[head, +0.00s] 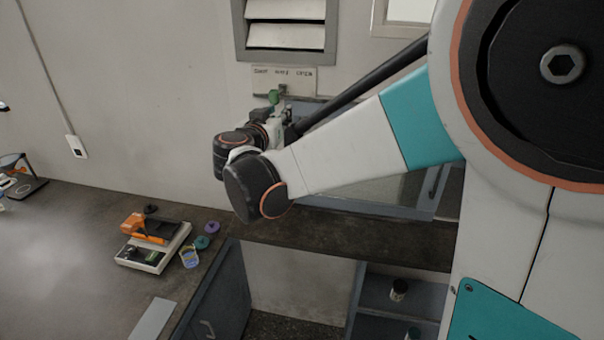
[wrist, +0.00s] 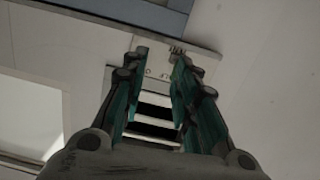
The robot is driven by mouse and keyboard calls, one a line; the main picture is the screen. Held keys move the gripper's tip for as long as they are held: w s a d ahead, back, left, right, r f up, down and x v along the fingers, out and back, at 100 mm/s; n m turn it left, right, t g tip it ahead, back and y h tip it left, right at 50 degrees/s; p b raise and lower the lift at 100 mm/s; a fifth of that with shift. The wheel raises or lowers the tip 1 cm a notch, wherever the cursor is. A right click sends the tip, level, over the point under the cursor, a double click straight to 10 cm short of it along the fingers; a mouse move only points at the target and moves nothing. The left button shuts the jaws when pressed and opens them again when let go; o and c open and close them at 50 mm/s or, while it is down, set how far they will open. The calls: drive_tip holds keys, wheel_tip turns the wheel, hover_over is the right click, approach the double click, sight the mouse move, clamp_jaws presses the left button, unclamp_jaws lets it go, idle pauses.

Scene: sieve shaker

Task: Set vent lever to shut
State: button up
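The vent (head: 285,35) is a grey-framed panel with pale slats on the back wall. A light label plate (head: 300,80) sits below it, with small markings in a row that seem to read shut, half, open from left to right. My gripper (head: 275,97) is just in front of the plate's lower edge. In the wrist view, its two teal fingers (wrist: 160,60) stand apart, with the plate and vent slats (wrist: 154,115) showing between them. I cannot clearly make out the lever or its setting; the gripper covers that area in the head view.
A dark counter (head: 75,215) runs along the left and back, holding an orange-and-white device (head: 150,245) and small round items. A grey cabinet (head: 215,295) and open shelves (head: 395,290) stand below.

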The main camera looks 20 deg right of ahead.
drive_tip(key=s+d+f+n+g+y+b, duration=0.1)
drive_tip(key=s+f+g, duration=0.1)
drive_tip(key=s+f, duration=0.2)
drive_tip(key=s+d+f+n+g+y+b, duration=0.1)
drive_tip(key=s+f, duration=0.3)
drive_tip(key=s, duration=0.6)
drive_tip(key=shift+d+f+g+y+b, duration=0.25)
drive_tip(key=shift+d+g+y+b, duration=0.15)
drive_tip(key=shift+y+b, duration=0.3)
